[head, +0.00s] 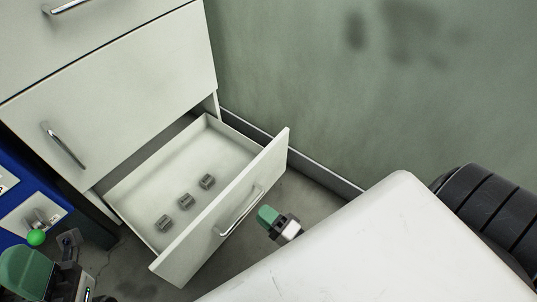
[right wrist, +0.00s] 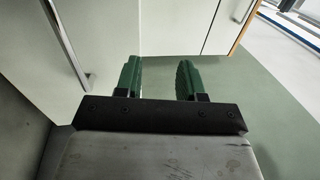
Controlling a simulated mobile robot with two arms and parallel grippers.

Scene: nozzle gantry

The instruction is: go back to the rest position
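My right gripper (head: 268,216) shows in the head view as a green fingertip just right of the open drawer's handle, with the arm behind it hidden by a white surface. In the right wrist view its two green fingers (right wrist: 159,78) stand apart with nothing between them. At the lower left of the head view is a green finger (head: 24,272) with dark and grey parts, apparently my left gripper. It is cut off by the frame edge, so its opening cannot be told.
The cabinet's bottom drawer (head: 282,147) is pulled out, with three small grey metal pieces (head: 185,200) inside. Its handle (head: 240,211) faces my right gripper. A blue unit (head: 40,196) with a green ball (head: 36,237) stands at left. A green wall (head: 340,90) is behind.

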